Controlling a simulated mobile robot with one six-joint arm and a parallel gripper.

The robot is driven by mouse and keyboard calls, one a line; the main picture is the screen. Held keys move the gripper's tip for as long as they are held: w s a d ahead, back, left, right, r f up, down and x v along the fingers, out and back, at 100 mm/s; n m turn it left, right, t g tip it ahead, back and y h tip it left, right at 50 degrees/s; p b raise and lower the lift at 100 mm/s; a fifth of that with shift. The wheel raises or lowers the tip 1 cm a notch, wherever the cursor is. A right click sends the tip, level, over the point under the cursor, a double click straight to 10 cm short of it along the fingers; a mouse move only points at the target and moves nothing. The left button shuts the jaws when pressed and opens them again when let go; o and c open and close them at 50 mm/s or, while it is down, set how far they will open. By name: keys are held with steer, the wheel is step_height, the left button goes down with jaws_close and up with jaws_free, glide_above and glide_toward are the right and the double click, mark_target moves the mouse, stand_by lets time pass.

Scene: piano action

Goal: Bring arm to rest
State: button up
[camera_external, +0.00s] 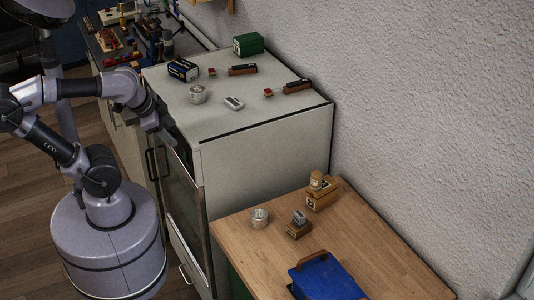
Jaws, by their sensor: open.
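My arm (55,145) is folded above my round grey base at the left of the external view. Its wrist reaches right and down toward the left edge of the white cabinet. My gripper (167,137) hangs beside that edge, by the cabinet's front. It is small in the view, but it is open and I see nothing held in it. I cannot tell whether it touches the cabinet.
The white cabinet (265,135) carries a green box (248,44), a dark box (183,70), a round tin (198,94) and small parts. A lower wooden table (360,235) holds a blue box (325,280), another tin (260,218) and wooden blocks. Floor is clear at left.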

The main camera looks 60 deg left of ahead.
step_height(320, 180, down, 16)
steer(key=b, duration=1.6)
steer(key=shift+s+f, duration=0.15)
steer(key=shift+f, duration=0.1)
